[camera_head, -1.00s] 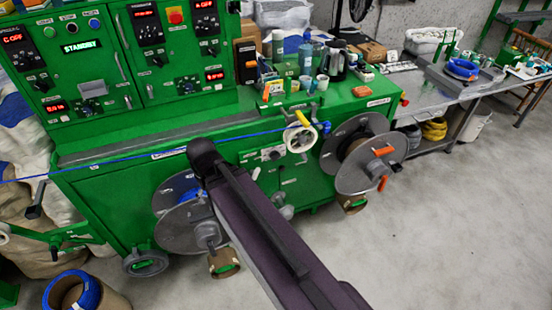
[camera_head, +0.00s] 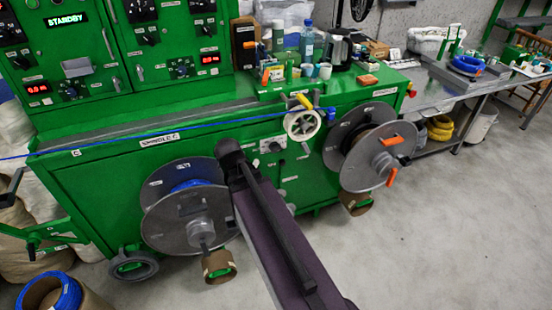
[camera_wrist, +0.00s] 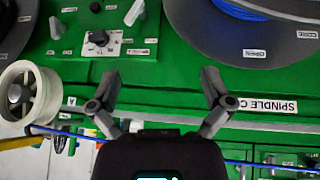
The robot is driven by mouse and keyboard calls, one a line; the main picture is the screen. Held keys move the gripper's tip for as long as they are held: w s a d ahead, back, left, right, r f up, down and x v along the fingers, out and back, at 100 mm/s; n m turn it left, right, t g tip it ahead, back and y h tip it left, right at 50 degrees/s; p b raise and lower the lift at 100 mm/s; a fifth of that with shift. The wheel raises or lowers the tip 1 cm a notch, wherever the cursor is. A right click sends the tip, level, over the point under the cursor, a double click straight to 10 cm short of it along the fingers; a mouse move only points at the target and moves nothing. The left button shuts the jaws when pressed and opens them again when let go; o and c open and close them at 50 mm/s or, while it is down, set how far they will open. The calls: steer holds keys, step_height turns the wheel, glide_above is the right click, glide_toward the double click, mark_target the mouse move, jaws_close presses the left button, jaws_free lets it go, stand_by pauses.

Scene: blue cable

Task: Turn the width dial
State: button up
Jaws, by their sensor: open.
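A small light panel with a dark round dial (camera_wrist: 99,38) is at the upper left of the wrist view, on the green machine front. Its labels are too small to read, so I cannot tell whether it is the width dial. The panel's dial (camera_head: 272,146) also shows in the head view, just right of my arm's end. My gripper (camera_wrist: 160,86) is open and empty in the wrist view. Its fingers point toward the green front, with the dial up and left of them, apart from both. In the head view my own arm hides the gripper.
A reel (camera_head: 165,215) stands left of my arm and another reel (camera_head: 352,165) to the right. A white pulley (camera_head: 302,124) guides a taut blue cable (camera_head: 215,124) along the machine. Bottles (camera_head: 307,45) stand on the machine top.

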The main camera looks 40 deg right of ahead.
steer(key=w+d+f+m+t+h+b, duration=0.1)
steer(key=w+d+f+t+h+b, duration=0.25)
steer(key=d+b, duration=0.65)
steer(key=w+d+f+m+t+h+b, duration=0.1)
steer(key=w+d+f+t+b, duration=0.25)
steer(key=d+f+b, duration=0.65)
steer(key=n+t+y+b, duration=0.3)
steer(key=n+t+b, duration=0.35)
steer(key=b, duration=1.55)
glide_toward(277, 151)
steer(key=s+f+m+t, duration=0.2)
steer(key=shift+s+f+n+t+y+b, duration=0.25)
steer(key=shift+f+n+y+b, duration=0.2)
steer(key=shift+n+b, duration=0.25)
steer(key=shift+w+d+r, duration=0.1)
steer(key=shift+w, duration=0.05)
steer(key=p+x, duration=0.5)
steer(key=x, duration=0.8)
steer(key=shift+w+r, duration=0.15)
steer(key=shift+w, duration=0.15)
